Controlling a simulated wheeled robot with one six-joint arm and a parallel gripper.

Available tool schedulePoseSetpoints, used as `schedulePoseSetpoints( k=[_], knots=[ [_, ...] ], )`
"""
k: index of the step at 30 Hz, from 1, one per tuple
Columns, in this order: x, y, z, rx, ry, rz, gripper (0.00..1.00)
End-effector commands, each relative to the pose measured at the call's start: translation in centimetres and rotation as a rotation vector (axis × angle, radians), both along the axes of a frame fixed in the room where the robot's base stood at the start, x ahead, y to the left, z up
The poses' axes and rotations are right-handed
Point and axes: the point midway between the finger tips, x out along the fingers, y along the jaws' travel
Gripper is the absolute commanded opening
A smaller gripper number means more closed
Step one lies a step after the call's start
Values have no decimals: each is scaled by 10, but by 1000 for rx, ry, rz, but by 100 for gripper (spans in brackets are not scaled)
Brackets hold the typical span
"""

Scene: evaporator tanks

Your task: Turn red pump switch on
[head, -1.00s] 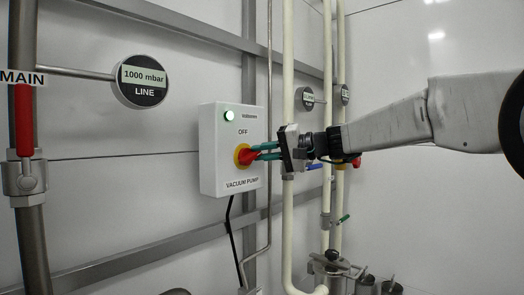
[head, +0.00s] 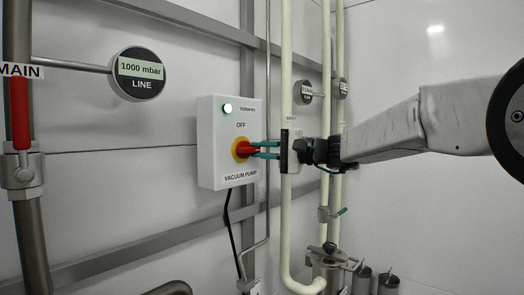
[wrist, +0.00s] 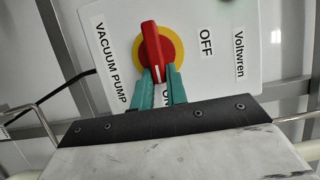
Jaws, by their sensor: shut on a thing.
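The red pump switch (head: 246,149) is a red handle on a yellow disc, on the front of the white vacuum pump box (head: 208,150). My gripper (head: 262,150) reaches it from the right with teal fingers, shut on the handle's outer end. In the wrist view the switch (wrist: 151,42) shows its lower end between the two teal fingertips (wrist: 160,72). The handle points away from the OFF label (wrist: 206,42), toward the partly hidden ON label (wrist: 167,101). In the head view it lies roughly horizontal.
A green lamp (head: 227,108) is lit on the box. A line gauge (head: 139,74) reads 1000 mbar. The main valve's red handle (head: 20,112) is at the far left. Cream pipes (head: 287,215) stand close beside my gripper. A black cable (head: 227,215) hangs below the box.

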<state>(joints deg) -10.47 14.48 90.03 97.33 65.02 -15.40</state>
Motion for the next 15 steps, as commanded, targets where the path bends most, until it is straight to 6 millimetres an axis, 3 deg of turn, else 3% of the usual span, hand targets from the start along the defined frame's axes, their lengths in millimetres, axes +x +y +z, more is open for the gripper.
schedulePoseSetpoints(
  k=[6, 7, 9, 15],
  knots=[
    [0, 0, 0, 0, 1, -1, 0],
    [0, 0, 0, 0, 1, -1, 23],
    [0, 0, 0, 0, 1, -1, 36],
    [0, 0, 0, 0, 0, 0, 36]
  ],
)
